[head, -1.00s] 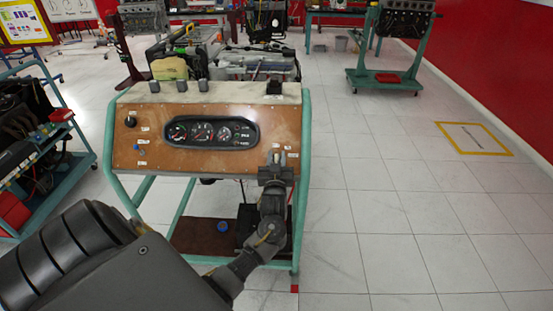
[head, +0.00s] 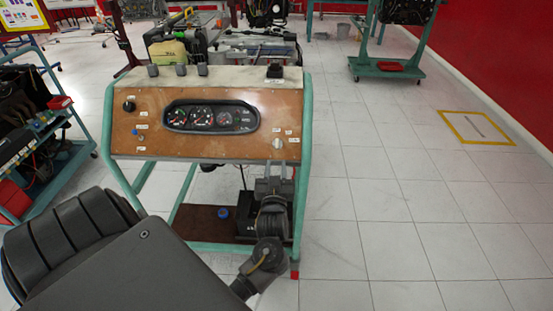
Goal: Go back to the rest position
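My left arm comes in from the lower left, its large dark links filling that corner. My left gripper (head: 274,172) is in front of the lower right part of the engine trainer's wooden panel (head: 150,119). Its fingers point up at the panel's lower edge, below a round light knob (head: 278,143). The fingers look apart with nothing between them, but they are small and partly hidden by the wrist. It appears clear of the knob. My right gripper is not in view.
The trainer has a green frame (head: 307,130), a gauge cluster (head: 212,117) and a lower shelf with a black box (head: 246,226). A blue cart (head: 62,168) stands at the left. A green engine stand (head: 390,68) is at the back right. The tiled floor at right is clear.

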